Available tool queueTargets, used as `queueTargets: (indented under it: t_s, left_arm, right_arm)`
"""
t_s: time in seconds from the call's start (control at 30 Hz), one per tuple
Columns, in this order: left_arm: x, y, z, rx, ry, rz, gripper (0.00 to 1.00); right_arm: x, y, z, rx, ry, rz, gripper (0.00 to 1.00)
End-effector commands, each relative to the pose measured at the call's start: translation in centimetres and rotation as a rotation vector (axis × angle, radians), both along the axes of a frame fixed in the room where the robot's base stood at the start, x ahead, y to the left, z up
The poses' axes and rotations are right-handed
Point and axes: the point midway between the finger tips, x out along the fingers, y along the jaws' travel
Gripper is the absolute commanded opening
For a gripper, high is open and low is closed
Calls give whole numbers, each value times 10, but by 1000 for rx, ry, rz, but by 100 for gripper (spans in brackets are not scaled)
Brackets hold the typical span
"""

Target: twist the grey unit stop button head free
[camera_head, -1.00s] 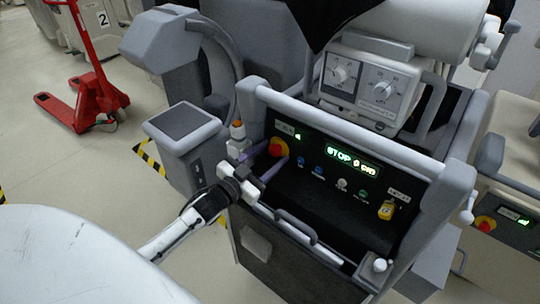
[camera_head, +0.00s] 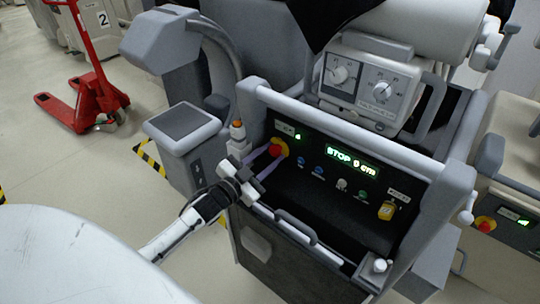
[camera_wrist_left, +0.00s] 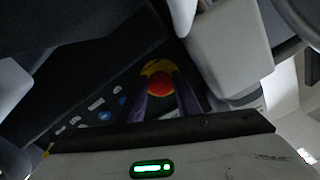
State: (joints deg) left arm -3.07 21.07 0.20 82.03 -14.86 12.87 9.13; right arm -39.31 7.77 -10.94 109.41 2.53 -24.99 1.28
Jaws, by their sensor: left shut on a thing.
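The grey unit's stop button head (camera_head: 277,149) is red on a yellow surround, at the left end of the black control panel. My left gripper (camera_head: 271,160) reaches it from the front left, its purple fingers shut on the button head. In the left wrist view the red button head (camera_wrist_left: 160,85) shows between the fingertips of my left gripper (camera_wrist_left: 163,92). The panel's green display (camera_head: 350,161) reads STOP and a second part that looks like "5 cm". My right gripper is in neither view.
Another unit with a red stop button (camera_head: 486,224) stands at the right. A red pallet truck (camera_head: 90,85) stands at the back left.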

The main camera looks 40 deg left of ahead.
Motion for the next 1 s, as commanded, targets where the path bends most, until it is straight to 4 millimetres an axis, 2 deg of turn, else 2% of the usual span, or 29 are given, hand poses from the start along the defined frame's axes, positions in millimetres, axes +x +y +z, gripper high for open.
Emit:
queueTargets:
  t_s: [0.5, 1.0]
  left_arm:
    - [0, 1, 1, 328, -26, 0, 8]
    - [0, 1, 1, 395, -31, 0, 8]
  right_arm:
    - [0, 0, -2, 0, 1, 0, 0]
    - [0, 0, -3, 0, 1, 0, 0]
